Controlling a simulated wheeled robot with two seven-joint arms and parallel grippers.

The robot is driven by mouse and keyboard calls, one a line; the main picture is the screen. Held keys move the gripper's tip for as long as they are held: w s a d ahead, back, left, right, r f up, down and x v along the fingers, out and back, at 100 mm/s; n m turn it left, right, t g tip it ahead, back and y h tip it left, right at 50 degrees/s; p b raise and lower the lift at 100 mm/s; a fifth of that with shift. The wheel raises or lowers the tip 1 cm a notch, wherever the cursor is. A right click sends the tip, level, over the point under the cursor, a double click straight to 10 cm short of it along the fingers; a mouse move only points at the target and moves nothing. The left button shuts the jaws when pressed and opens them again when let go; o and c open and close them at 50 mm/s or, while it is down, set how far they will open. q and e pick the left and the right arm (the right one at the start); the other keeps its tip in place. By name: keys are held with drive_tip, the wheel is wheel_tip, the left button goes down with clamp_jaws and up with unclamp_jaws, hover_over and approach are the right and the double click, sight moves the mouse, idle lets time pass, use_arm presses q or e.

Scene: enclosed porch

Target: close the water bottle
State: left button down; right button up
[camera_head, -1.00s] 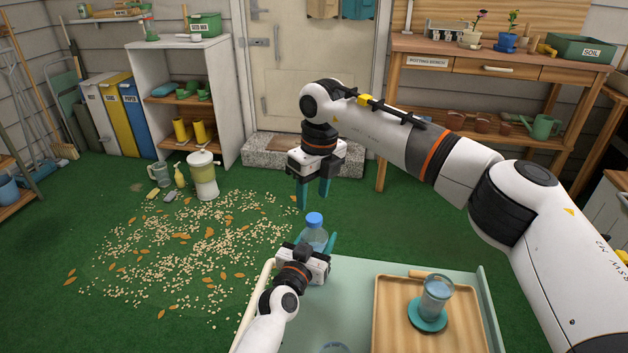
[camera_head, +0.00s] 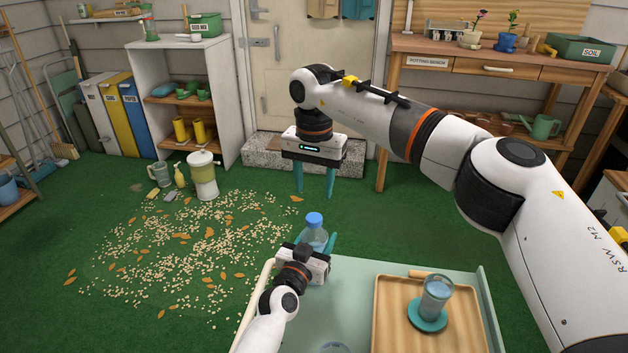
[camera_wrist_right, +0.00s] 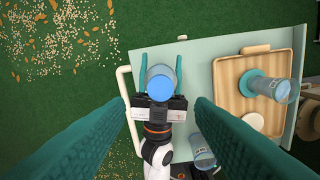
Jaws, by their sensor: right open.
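Whether the cap is fully tight I cannot tell. My left gripper (camera_head: 317,240) has a finger on each side of the bottle body and is shut on it. My right gripper (camera_head: 315,191) is open and empty, pointing down above the bottle. In the right wrist view the cap (camera_wrist_right: 160,88) lies between my right fingers, well beyond their tips, and the left fingers flank the bottle.
Another clear vessel (camera_head: 335,348) shows at the bottom edge. Spilled seed (camera_head: 190,250) covers the floor to the left. The air around the cap is free.

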sight(314, 217)
drive_tip(key=shift+r+n, duration=0.1)
drive_tip(key=shift+n, duration=0.8)
drive_tip(key=shift+f, duration=4)
